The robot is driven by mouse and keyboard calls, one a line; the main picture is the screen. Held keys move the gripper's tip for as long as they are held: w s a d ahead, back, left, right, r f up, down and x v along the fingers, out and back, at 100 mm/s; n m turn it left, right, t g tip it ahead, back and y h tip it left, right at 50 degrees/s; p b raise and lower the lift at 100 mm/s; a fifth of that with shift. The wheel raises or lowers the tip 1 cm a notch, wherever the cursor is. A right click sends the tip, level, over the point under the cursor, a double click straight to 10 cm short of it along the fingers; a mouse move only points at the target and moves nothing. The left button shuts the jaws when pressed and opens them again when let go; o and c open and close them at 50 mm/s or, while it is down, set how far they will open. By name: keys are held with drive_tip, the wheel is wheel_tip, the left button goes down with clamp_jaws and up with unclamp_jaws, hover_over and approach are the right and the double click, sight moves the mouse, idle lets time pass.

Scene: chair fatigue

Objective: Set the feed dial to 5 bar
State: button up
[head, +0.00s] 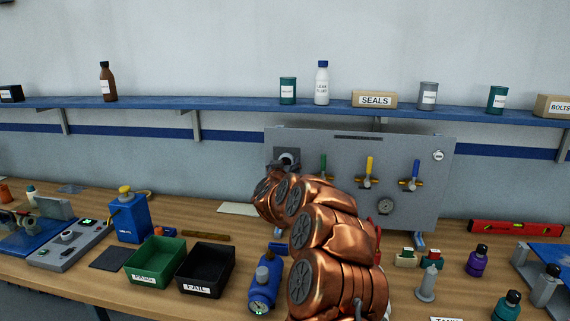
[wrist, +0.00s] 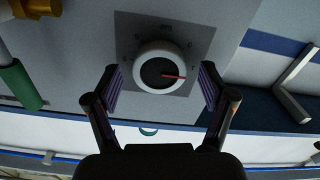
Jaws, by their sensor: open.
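The feed dial (wrist: 160,72) is a round knob with a white rim, a dark face and a red pointer, on a dark square plate (wrist: 190,38). In the wrist view its pointer points right; the scale marks are too faint to read. In the head view the dial (head: 287,158) is at the panel's upper left, partly hidden by my arm. My gripper (wrist: 160,78) is open, with one finger on each side of the dial. I cannot tell whether the fingers touch it. In the head view the gripper is hidden behind my copper-coloured arm.
The green handle (wrist: 20,85) is left of the dial in the wrist view. A shelf (head: 230,104) runs above.

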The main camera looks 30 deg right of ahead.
drive_tip(key=shift+c, duration=0.2)
drive_tip(key=c, duration=1.1)
